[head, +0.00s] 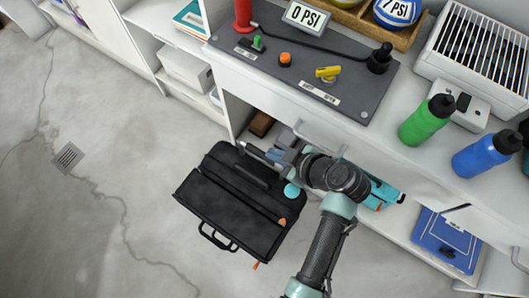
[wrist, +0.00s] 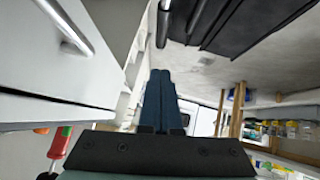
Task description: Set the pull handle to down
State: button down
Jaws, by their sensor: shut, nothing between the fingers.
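A dark grey control board (head: 305,78) lies on the counter. A red upright handle (head: 243,17) stands at its far left, and a black knobbed lever (head: 379,58) stands at its right end. I cannot tell which one is the pull handle. A green toggle (head: 258,43), an orange button (head: 285,59) and a yellow knob (head: 328,72) sit between them. My gripper (head: 250,150) is below the counter front, apart from the board, over the black bag. In the wrist view its blue fingers (wrist: 160,73) are together and hold nothing.
A drawer with a bar handle (head: 320,138) is close to my gripper; the bar also shows in the wrist view (wrist: 66,24). A black bag (head: 240,200) is below. Green (head: 425,120) and blue (head: 485,155) bottles and a white heater (head: 475,60) stand right of the board.

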jog(key=b, duration=0.1)
send_over(258, 152)
jog(key=s+d, duration=0.1)
jog(key=s, duration=0.2)
notch_tip(258, 152, down, 4)
jog(key=shift+w+d+f+b, duration=0.2)
jog(key=shift+d+f+b, duration=0.05)
jog(key=shift+f, duration=0.4)
jog(key=shift+w+d+f+b, duration=0.2)
jog(key=shift+f, duration=0.4)
jog(key=shift+w+f, duration=0.1)
jog(key=shift+f, duration=0.4)
jog(key=shift+f, duration=0.1)
